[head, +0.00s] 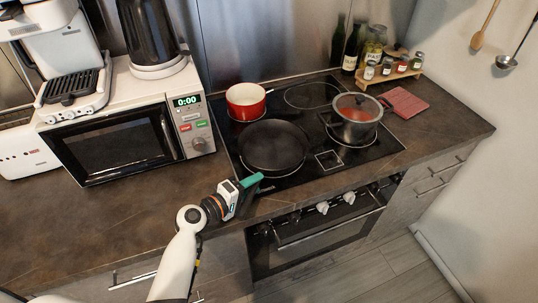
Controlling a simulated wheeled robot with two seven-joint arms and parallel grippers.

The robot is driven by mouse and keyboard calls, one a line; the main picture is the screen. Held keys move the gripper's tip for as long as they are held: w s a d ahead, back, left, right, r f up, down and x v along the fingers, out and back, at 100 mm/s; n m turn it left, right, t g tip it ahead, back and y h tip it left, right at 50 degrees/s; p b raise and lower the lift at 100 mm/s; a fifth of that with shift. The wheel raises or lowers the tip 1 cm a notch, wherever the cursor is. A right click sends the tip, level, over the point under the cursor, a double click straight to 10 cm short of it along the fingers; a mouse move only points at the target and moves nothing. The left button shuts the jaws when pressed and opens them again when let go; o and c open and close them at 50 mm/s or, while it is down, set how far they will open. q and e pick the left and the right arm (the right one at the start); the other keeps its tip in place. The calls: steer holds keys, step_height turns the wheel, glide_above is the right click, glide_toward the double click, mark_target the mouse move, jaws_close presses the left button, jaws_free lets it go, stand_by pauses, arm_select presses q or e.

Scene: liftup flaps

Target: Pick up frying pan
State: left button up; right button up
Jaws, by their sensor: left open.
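The black frying pan (273,147) sits on the front left of the dark cooktop in the head view. I cannot make out its handle; my gripper may hide it. My left gripper (251,183), with teal fingers, is open near the counter's front edge. It is just below and left of the pan in the picture. Whether it touches the pan cannot be told. My right gripper is not in view.
A red pot (246,101) stands behind the pan, and a lidded glass pot (355,118) to its right. A microwave (122,137) stands left. Spice jars, bottles and a red cloth (404,102) are at the back right. The front left counter is clear.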

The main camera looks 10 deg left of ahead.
arm_select(q)
jaws_close()
steer(key=shift+r, duration=0.15)
stand_by(0.4)
